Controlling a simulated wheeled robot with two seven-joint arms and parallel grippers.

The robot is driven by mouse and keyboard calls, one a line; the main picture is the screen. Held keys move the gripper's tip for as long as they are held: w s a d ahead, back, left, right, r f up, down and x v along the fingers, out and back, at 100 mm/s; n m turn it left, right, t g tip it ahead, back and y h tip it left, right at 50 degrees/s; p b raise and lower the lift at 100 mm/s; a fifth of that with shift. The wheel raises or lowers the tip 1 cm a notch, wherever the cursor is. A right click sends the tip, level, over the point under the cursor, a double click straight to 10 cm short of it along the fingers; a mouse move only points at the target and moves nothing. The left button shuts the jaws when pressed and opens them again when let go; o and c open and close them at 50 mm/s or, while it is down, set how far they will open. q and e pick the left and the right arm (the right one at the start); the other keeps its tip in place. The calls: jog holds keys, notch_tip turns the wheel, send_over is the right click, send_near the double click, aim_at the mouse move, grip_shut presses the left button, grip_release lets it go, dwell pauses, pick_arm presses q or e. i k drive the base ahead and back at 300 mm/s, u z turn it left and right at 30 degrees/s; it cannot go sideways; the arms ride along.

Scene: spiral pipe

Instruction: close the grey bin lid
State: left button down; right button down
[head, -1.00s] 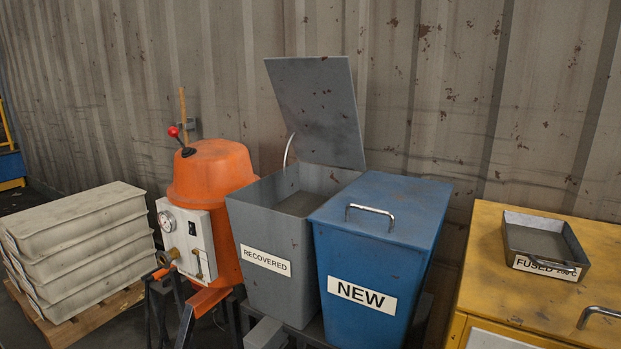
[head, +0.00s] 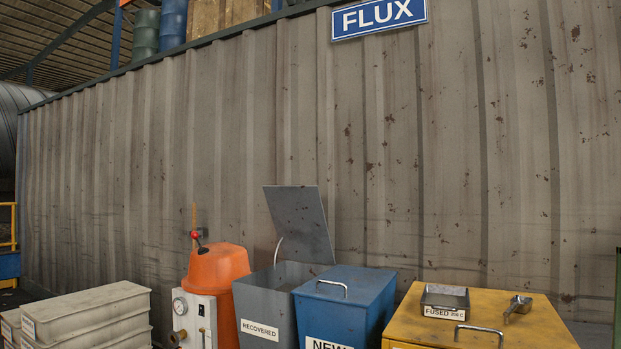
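The grey bin (head: 262,306), labelled RECOVERED, stands between the orange vessel and the blue bin. Its grey lid (head: 300,224) is raised, tilted back toward the corrugated wall, so the bin is open at the top. A curved light-coloured handle (head: 277,251) shows at the left edge of the lid. The lower part of the bin is cut off by the picture's bottom edge. Neither of my grippers shows in the head view.
The blue bin (head: 345,293) with its lid shut adjoins on the right. The orange vessel (head: 215,268) is on the left, with stacked pale trays (head: 85,310) beyond. A yellow cabinet (head: 540,328) carries a FUSED tray (head: 444,300) and a metal scoop (head: 518,306).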

aim_at(300, 223)
jog(key=u, duration=0.8)
jog(key=i, duration=1.4)
jog(key=z, duration=0.2)
